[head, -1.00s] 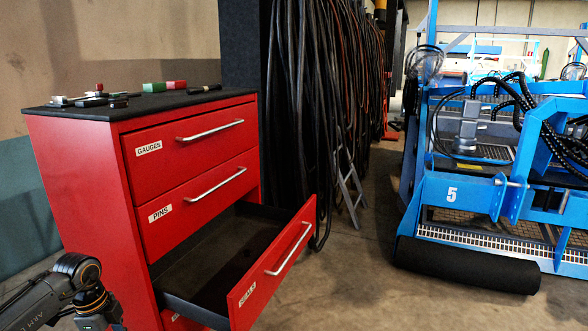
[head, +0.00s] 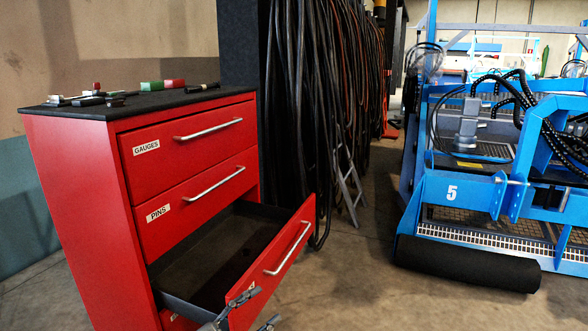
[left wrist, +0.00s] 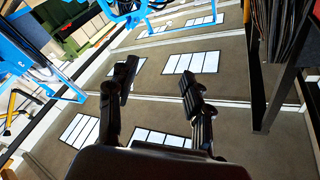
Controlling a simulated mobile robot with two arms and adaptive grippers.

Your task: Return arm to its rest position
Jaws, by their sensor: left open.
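My left gripper (head: 268,305) shows at the bottom edge of the head view, in front of the lowest part of the open drawer's front. Its two grey fingers are spread apart and hold nothing. In the left wrist view the open fingers (left wrist: 158,76) are also apart with nothing between them. The rest of the left arm is below the head view. Whether the gripper touches the drawer front I cannot tell. My right gripper is in neither view.
A red cabinet (head: 80,190) stands at left with its drawer (head: 285,256) pulled out and empty where visible. Small tools lie on its black top (head: 135,103). Dark hoses (head: 320,90) hang behind. A blue machine (head: 455,195) with a black roller (head: 465,264) stands right. Floor between is clear.

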